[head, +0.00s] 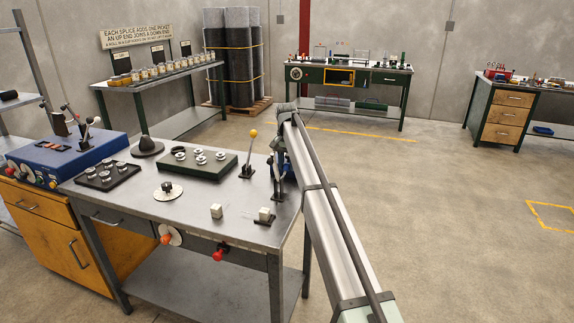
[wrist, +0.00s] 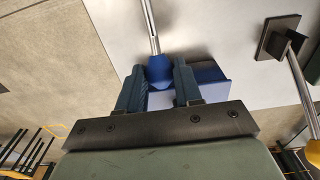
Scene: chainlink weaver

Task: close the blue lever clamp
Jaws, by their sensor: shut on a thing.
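The blue lever clamp (head: 287,168) stands at the right end of the steel workbench, partly hidden behind my arm in the head view. In the wrist view, a metal rod ends in a blue grip (wrist: 160,70), with a blue block (wrist: 211,72) behind and beside it. My gripper (wrist: 159,66) has its two dark fingers on either side of the blue grip and is shut on it. In the head view my gripper (head: 277,183) is small and dark at the clamp, and the fingers' contact is hard to make out there.
A yellow-knobbed lever (head: 250,155) stands on the bench just left of the clamp; its square base (wrist: 278,37) shows in the wrist view. A green tray with metal rings (head: 195,170) lies farther left. White blocks (head: 216,211) sit near the front edge. Open floor lies right of the bench.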

